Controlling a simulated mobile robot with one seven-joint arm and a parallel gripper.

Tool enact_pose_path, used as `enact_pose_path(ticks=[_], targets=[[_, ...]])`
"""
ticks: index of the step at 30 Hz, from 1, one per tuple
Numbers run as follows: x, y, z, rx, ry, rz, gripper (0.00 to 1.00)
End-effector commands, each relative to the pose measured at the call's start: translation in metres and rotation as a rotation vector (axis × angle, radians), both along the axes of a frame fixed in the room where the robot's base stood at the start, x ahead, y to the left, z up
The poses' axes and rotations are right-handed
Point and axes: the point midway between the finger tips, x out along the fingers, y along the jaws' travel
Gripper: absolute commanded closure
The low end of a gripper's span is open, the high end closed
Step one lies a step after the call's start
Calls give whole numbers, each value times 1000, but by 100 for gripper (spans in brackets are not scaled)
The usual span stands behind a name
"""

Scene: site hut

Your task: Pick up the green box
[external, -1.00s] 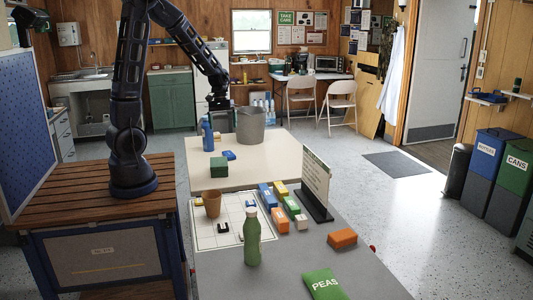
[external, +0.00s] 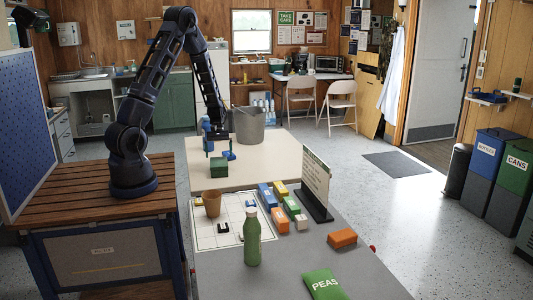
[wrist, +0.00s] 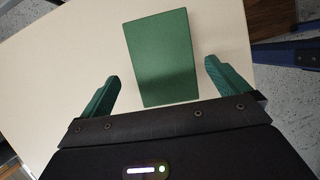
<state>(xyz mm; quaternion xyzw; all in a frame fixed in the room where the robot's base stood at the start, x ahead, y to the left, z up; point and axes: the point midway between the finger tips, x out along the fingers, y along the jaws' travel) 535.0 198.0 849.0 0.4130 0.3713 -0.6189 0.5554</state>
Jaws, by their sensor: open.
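The green box (external: 219,168) sits on the cream table behind the grey table. In the wrist view the green box (wrist: 159,58) lies ahead of the jaws, between the lines of the two green fingers. My gripper (external: 218,149) points down just above the box, with a visible gap in the external view. In the wrist view my gripper (wrist: 161,72) is open and empty, one finger on each side of the box, both apart from it.
A grey bin (external: 250,125) and a blue bottle (external: 207,136), partly behind my gripper, stand on the cream table (external: 275,165). The grey table holds a brown pot (external: 212,203), a green bottle (external: 252,238), several coloured blocks and a sign (external: 315,182).

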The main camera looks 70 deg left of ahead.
Motion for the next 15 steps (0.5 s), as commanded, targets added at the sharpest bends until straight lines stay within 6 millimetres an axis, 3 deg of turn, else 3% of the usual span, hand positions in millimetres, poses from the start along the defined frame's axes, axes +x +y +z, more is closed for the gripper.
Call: enact_pose_path(ticks=[15], targets=[[-6,-16,-48,-2,2,1,0]])
